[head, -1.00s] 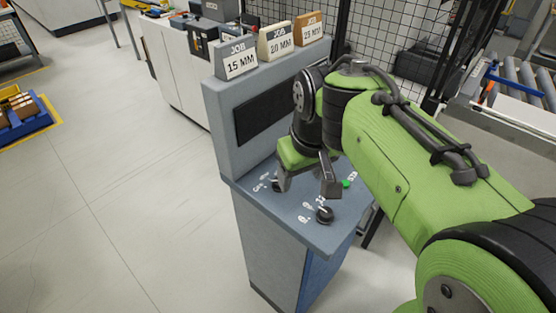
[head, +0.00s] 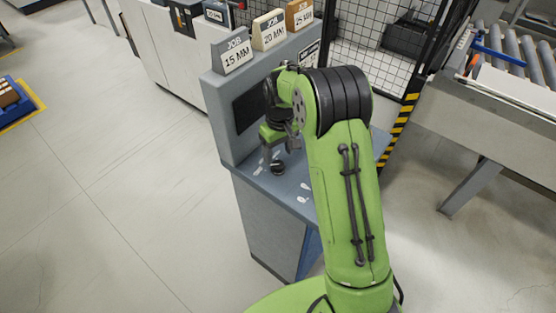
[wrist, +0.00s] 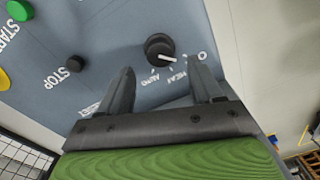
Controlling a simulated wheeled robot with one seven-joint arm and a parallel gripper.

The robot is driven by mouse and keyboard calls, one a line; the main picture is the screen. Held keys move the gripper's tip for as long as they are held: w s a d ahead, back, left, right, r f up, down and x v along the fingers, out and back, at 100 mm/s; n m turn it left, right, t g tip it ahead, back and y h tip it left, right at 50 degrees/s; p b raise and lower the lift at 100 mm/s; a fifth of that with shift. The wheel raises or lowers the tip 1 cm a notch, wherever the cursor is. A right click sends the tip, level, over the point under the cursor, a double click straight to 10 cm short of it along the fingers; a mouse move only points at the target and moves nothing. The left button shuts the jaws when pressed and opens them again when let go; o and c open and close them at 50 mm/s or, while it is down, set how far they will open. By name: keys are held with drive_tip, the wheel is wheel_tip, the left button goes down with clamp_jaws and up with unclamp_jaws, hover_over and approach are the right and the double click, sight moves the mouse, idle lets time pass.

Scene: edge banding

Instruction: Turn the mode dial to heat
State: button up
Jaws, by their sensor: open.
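The mode dial (wrist: 160,47) is a black round knob with a white pointer line, upper middle of the wrist view. In the head view a black knob (head: 277,168) sits on the blue-grey console (head: 262,215) beside my gripper (head: 279,150). My gripper also shows in the wrist view (wrist: 163,68); it is open and empty, with the dial just beyond and between its fingertips.
Job blocks (head: 270,30) stand on the console top. A roller conveyor (head: 515,50) is at right. My arm hides the console's right part.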

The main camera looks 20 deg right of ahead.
sight(278, 164)
wheel_tip(278, 164, down, 4)
drive_tip(key=shift+f, duration=0.2)
drive_tip(key=shift+s, duration=0.1)
drive_tip(key=c, duration=1.1)
drive_tip(key=shift+o, duration=0.2)
drive_tip(key=shift+m, duration=0.4)
drive_tip(key=m+b, duration=0.1)
drive_tip(key=m, duration=0.2)
drive_tip(key=shift+m+b, duration=0.75)
drive_tip(key=shift+m, duration=1.75)
drive_tip(key=shift+r, duration=0.1)
drive_tip(key=o, duration=1.1)
drive_tip(key=shift+c, duration=0.2)
